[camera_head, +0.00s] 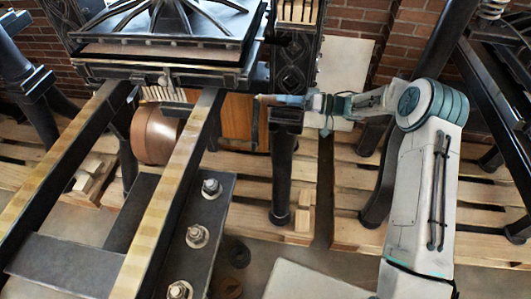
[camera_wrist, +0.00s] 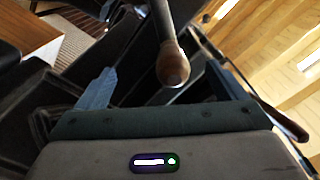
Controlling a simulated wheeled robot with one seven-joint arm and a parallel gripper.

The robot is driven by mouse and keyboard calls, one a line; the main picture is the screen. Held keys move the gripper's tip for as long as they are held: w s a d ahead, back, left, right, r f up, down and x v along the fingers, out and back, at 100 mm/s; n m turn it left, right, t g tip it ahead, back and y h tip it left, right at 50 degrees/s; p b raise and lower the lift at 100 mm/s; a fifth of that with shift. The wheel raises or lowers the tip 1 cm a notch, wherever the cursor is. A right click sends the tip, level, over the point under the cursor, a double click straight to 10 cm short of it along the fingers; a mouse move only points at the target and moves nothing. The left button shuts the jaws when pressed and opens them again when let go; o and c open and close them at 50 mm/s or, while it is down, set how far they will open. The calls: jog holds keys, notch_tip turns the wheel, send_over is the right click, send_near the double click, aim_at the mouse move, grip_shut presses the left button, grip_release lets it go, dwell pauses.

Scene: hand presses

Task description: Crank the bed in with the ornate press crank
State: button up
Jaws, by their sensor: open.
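The ornate press (camera_head: 165,50) stands at the upper left, with its flat bed under the dark platen and two long rails (camera_head: 170,190) running toward me. My gripper (camera_head: 290,100) reaches in from the right beside the press's near-right leg. In the wrist view my gripper (camera_wrist: 160,85) has its two blue fingers spread wide. A rounded wooden grip (camera_wrist: 172,68) on a metal rod lies between the fingers in the picture, apparently the crank handle. It looks clear of both fingers; its depth is hard to judge.
A copper-coloured drum (camera_head: 157,135) sits under the rails. A second wooden-ended rod (camera_wrist: 285,122) shows at the lower right of the wrist view, outside the fingers. Black press legs (camera_head: 282,175) stand close to my gripper. Another press (camera_head: 500,100) is at the right, above wooden pallets.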

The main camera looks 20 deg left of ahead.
jog(key=shift+v, duration=2)
